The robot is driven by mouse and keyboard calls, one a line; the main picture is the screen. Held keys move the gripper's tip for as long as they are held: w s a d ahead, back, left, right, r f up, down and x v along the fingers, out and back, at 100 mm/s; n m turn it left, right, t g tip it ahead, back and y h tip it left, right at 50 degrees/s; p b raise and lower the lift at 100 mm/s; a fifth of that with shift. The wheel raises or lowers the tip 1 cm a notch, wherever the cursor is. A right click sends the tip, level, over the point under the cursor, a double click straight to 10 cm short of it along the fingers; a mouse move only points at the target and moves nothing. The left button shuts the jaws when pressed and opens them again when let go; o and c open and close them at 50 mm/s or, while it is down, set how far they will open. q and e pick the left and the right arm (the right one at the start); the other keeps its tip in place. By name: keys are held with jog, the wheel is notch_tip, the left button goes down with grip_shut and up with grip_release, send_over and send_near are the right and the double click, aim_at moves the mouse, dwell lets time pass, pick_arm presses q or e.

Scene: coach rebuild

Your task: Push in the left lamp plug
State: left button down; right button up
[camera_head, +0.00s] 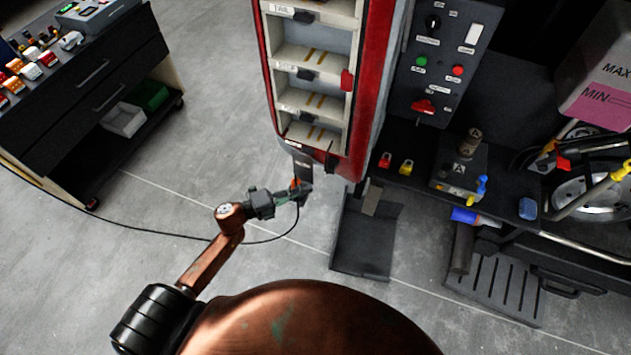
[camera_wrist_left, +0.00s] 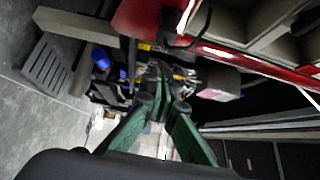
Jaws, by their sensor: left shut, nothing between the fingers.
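My left gripper (camera_head: 300,192) is shut with nothing between its fingers, just below the front bottom edge of the red cabinet (camera_head: 371,95). A small orange-red part (camera_head: 295,184) shows right beside the fingertips, under a dark labelled block (camera_head: 303,166). A black cable (camera_head: 150,232) runs from the left and curves up to this spot. The plug's body is largely hidden by the gripper, and I cannot tell how deep it sits.
A dark control panel (camera_head: 438,65) stands right of the cabinet. A shelf below it holds a red padlock (camera_head: 385,160), a yellow padlock (camera_head: 406,167) and a grey box (camera_head: 460,170). A drawer cart (camera_head: 90,85) stands at left. The floor between is clear except the cable.

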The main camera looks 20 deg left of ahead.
pick_arm(q)
jog(key=shift+v, duration=2.65)
